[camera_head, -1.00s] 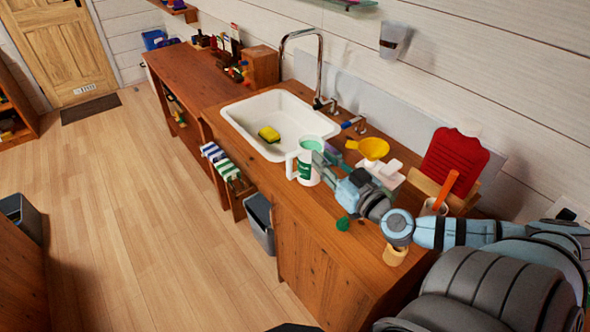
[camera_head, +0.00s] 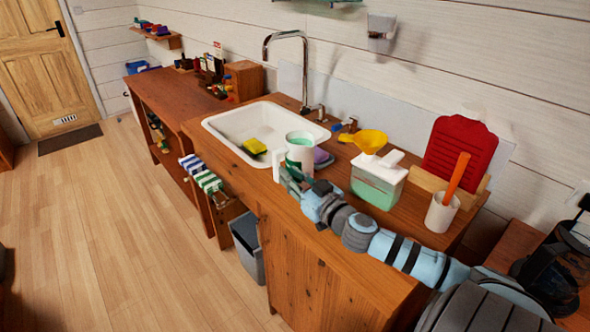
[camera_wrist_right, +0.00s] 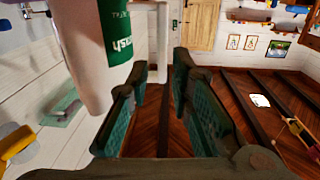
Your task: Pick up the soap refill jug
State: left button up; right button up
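The soap refill jug (camera_head: 301,154) is white with a green label and a side handle. It stands upright on the wooden counter (camera_head: 262,195) at the sink's front right corner. It fills the upper left of the right wrist view (camera_wrist_right: 92,50), with its handle (camera_wrist_right: 163,45) showing beyond the gap between the fingers. My right gripper (camera_head: 288,181) is low in front of the jug, near the handle side. Its green-padded fingers (camera_wrist_right: 163,108) are apart with nothing between them; I cannot tell whether they touch the jug. My left gripper is not in view.
A white sink (camera_head: 225,122) holds a yellow sponge (camera_head: 254,146). A pump bottle of green liquid (camera_head: 376,188), a yellow funnel (camera_head: 369,140), a white cup (camera_head: 441,212) and a red board (camera_head: 455,150) stand to the right. Striped towels (camera_head: 203,174) hang at the counter front.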

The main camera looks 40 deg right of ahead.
aim_at(278, 165)
jog(key=w+p, duration=0.1)
jog(key=w, duration=0.2)
jog(key=w+p, duration=0.1)
jog(key=w, duration=0.1)
jog(key=shift+d+r+p, duration=0.1)
jog(key=shift+r+p, duration=0.25)
jog(key=shift+w+f, duration=0.3)
jog(key=shift+w, duration=0.3)
jog(key=shift+w+b, duration=0.3)
jog(key=shift+w, duration=0.2)
jog(key=shift+d, duration=0.1)
jog(key=shift+s, duration=0.1)
jog(key=shift+c, duration=0.4)
grip_shut()
